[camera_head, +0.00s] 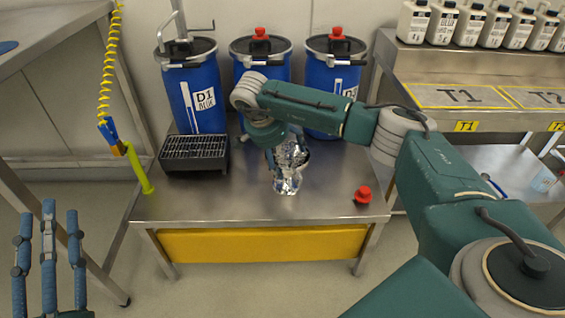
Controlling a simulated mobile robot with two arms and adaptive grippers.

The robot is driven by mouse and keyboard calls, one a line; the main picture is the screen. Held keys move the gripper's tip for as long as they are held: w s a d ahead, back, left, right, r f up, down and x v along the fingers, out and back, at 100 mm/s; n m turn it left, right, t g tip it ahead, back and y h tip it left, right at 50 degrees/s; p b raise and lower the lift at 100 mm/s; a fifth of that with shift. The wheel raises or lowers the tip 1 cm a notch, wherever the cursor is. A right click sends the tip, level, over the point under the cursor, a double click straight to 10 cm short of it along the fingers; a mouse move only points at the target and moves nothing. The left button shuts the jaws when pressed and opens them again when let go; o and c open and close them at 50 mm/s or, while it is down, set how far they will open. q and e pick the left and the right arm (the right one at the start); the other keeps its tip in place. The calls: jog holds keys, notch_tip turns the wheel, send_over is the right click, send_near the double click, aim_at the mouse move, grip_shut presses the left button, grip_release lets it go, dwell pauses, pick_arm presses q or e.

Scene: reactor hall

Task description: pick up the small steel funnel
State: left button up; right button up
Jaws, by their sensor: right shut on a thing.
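The small steel funnel (288,181) is shiny and stands out above the steel table (230,207) near its middle. My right gripper (284,158) comes down on it from above and is shut on it. The wrist and arm hide part of the gripper, and I cannot tell whether the funnel touches the tabletop. My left gripper (48,225) is at the lower left, away from the table, with its blue fingers spread apart and nothing between them.
Three blue drums (193,95) stand at the back of the table. A black grated tray (195,153) is at the table's left, a red cap (363,195) at its right. A yellow coiled hose (110,60) hangs at left. White bottles (468,24) line the right shelf.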

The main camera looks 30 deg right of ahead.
jog(key=shift+r, duration=0.2)
pick_arm(q)
notch_tip(320, 180, down, 15)
jog(key=a+g+y+p, duration=0.2)
jog(key=g+y+p, duration=0.1)
jog(key=g, duration=0.5)
pick_arm(e)
notch_tip(320, 180, up, 16)
jog(key=p, duration=0.1)
pick_arm(q)
jog(key=s+a+f+g, duration=0.1)
jog(key=s+f+g, duration=0.2)
jog(key=s+f, duration=0.1)
jog(key=s+a+f+g+y+p, duration=0.1)
jog(key=s+a+f+g, duration=0.1)
jog(key=s+f, duration=0.3)
jog(key=shift+a+f+n+g+y, duration=0.3)
jog(key=shift+f+n+g, duration=0.1)
jog(key=shift+f, duration=0.55)
pick_arm(e)
notch_tip(320, 180, up, 4)
jog(key=shift+f, duration=0.25)
jog(key=shift+c, duration=0.2)
